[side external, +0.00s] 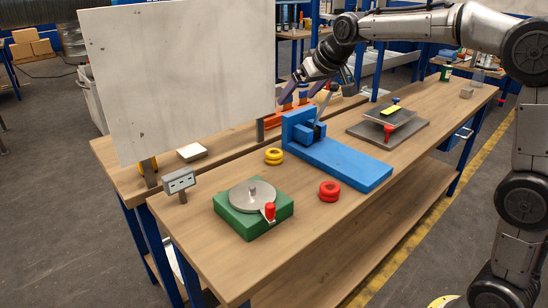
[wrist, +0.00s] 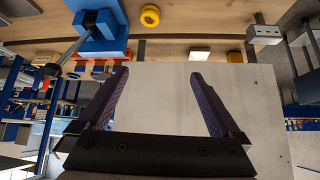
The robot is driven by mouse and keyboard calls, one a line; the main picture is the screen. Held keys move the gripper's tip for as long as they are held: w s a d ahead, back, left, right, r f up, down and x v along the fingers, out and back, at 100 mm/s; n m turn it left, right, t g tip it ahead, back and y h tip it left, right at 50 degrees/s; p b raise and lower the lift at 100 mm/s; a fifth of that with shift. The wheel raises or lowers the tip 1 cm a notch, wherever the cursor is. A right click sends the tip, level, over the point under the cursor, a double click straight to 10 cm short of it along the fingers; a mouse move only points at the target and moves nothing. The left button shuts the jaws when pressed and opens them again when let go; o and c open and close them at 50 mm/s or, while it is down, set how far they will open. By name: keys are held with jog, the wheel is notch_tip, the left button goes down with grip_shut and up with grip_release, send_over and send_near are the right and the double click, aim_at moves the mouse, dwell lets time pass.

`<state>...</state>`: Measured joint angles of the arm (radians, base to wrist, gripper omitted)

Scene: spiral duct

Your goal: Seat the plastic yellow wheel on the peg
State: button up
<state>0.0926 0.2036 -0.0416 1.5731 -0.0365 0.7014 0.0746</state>
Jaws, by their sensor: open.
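The yellow wheel (side external: 274,156), small and grooved round its side, lies flat on the bench left of the blue fixture. It also shows at the top of the wrist view (wrist: 150,16). A green block (side external: 237,225) near the bench's left end carries a round grey plate (side external: 240,198) with a short upright stub at its centre, which looks like the peg (side external: 252,190). My gripper (side external: 298,92) is open and empty, raised above and behind the blue fixture, well apart from the wheel. Its two purple fingers are spread in the wrist view (wrist: 158,75).
A red wheel (side external: 329,191) lies right of the yellow one. The blue fixture (side external: 345,165) has an upright lever. A large pale board (side external: 180,80) stands behind the left end. A small grey box on a post (side external: 179,181) and a grey plate stand (side external: 388,132) flank the work area.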

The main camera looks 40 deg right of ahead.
jog(key=d+x, duration=0.2)
jog(key=x, duration=0.7)
jog(key=g, duration=0.2)
send_near(274, 152)
jog(key=shift+m, duration=0.3)
jog(key=x, duration=0.4)
jog(key=shift+s+f, duration=0.25)
jog(key=shift+f, duration=0.15)
jog(key=shift+w+x, duration=0.15)
jog(key=shift+x, duration=1.3)
jog(key=shift+w+x, duration=0.15)
jog(key=shift+x, duration=1.25)
jog(key=shift+r, duration=0.15)
jog(key=shift+c, duration=0.3)
jog(key=shift+r, duration=0.1)
jog(key=c, duration=1.4)
